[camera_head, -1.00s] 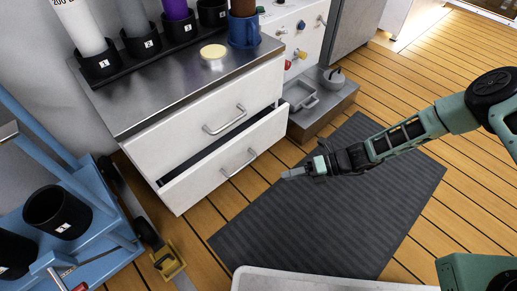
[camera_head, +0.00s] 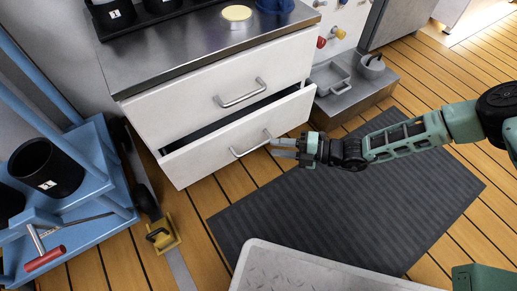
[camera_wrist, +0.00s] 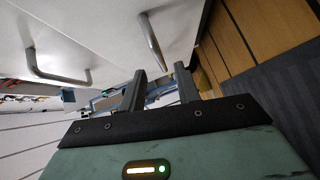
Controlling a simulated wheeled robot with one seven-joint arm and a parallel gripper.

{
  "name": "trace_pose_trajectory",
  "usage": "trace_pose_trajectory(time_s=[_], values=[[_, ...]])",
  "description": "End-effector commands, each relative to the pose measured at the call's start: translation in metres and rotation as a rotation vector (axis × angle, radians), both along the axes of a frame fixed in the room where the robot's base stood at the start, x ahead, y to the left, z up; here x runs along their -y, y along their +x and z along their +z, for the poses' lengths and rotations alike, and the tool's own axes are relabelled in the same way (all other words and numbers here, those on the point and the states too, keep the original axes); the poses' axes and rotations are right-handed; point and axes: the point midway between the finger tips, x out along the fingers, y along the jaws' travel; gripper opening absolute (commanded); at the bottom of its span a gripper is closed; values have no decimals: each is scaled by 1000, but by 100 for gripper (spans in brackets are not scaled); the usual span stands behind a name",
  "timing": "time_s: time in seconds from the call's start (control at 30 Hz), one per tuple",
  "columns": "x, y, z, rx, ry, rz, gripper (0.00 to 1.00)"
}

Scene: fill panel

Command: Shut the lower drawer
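The lower drawer (camera_head: 215,148) is white and stands partly pulled out of the cabinet, with a dark gap above its front. Its metal bar handle (camera_head: 252,145) faces the room. The upper drawer (camera_head: 190,97) is shut, with a similar handle (camera_head: 240,95). My gripper (camera_head: 283,147) is at the right end of the lower drawer's handle, close to the drawer front. In the wrist view, the two fingers of my gripper (camera_wrist: 160,90) are spread apart with nothing held between them. A handle (camera_wrist: 153,40) shows just beyond the fingers; contact cannot be told.
A grey mat (camera_head: 350,205) covers the wooden floor before the cabinet. A low grey step with pans (camera_head: 345,90) stands right of the cabinet. A blue cart (camera_head: 85,185) with black cups stands left. A pale textured platform (camera_head: 310,270) is at the front.

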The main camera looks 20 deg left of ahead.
Motion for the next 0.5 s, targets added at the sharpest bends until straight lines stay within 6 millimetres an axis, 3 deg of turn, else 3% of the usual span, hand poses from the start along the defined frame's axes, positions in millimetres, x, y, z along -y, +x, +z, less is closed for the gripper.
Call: trace_pose_trajectory(time_s=[0.2,0.5], values=[[-41,-4,-10,1,0,2,33],[-65,-6,-10,1,-1,0,33]])
